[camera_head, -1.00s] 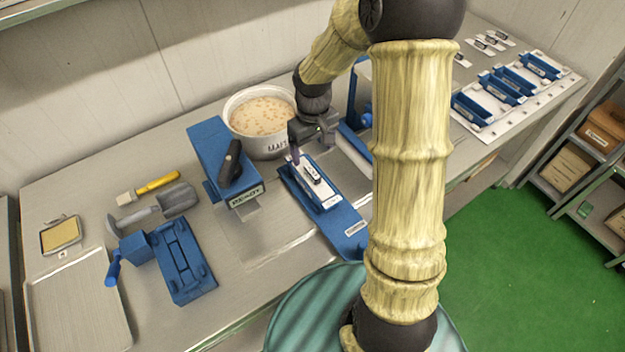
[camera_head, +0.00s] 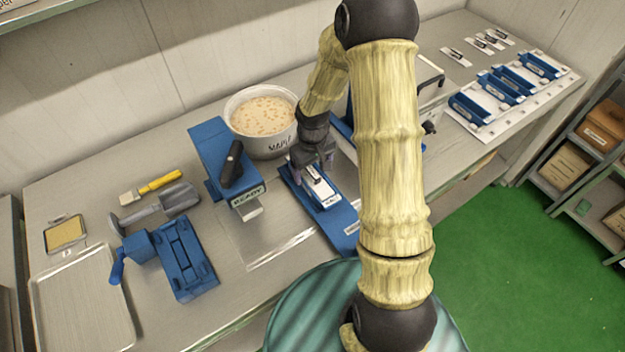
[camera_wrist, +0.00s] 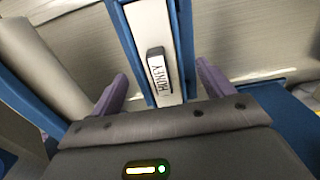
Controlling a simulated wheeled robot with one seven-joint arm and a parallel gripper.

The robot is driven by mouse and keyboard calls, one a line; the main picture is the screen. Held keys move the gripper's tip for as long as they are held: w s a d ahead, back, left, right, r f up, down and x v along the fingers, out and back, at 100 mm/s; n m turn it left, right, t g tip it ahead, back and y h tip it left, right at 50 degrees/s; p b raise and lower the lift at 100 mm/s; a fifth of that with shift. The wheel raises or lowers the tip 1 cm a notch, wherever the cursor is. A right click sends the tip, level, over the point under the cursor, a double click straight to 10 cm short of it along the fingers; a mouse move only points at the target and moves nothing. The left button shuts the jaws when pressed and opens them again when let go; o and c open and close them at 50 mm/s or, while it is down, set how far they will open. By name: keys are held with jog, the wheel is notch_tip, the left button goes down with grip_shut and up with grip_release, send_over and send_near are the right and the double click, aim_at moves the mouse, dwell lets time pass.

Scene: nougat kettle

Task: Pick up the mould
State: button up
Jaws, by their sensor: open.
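The mould (camera_head: 325,195) is a long narrow blue piece with a white top, lying on a blue holder (camera_head: 343,232) on the bench. In the wrist view the mould (camera_wrist: 180,25) runs between my fingers, and a dark-framed label reading HONEY (camera_wrist: 157,76) sits on its white top. My gripper (camera_wrist: 163,78) is open, with one purple finger on each side of the mould and a visible gap to both. In the head view my gripper (camera_head: 315,160) is over the mould's far end and hides part of it.
A white kettle (camera_head: 262,122) of nougat stands behind. A blue stand marked READY (camera_head: 220,150) is close on the left. Several blue moulds (camera_head: 505,88) lie on a white board at the right. Tools and a blue device (camera_head: 180,262) lie left.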

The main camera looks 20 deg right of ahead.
jog(key=shift+w+f+p, duration=0.1)
jog(key=shift+f+p, duration=0.6)
jog(key=shift+f, duration=1.6)
jog(key=c, duration=1.4)
jog(key=shift+r, duration=0.1)
notch_tip(320, 180, up, 10)
jog(key=shift+b, duration=0.95)
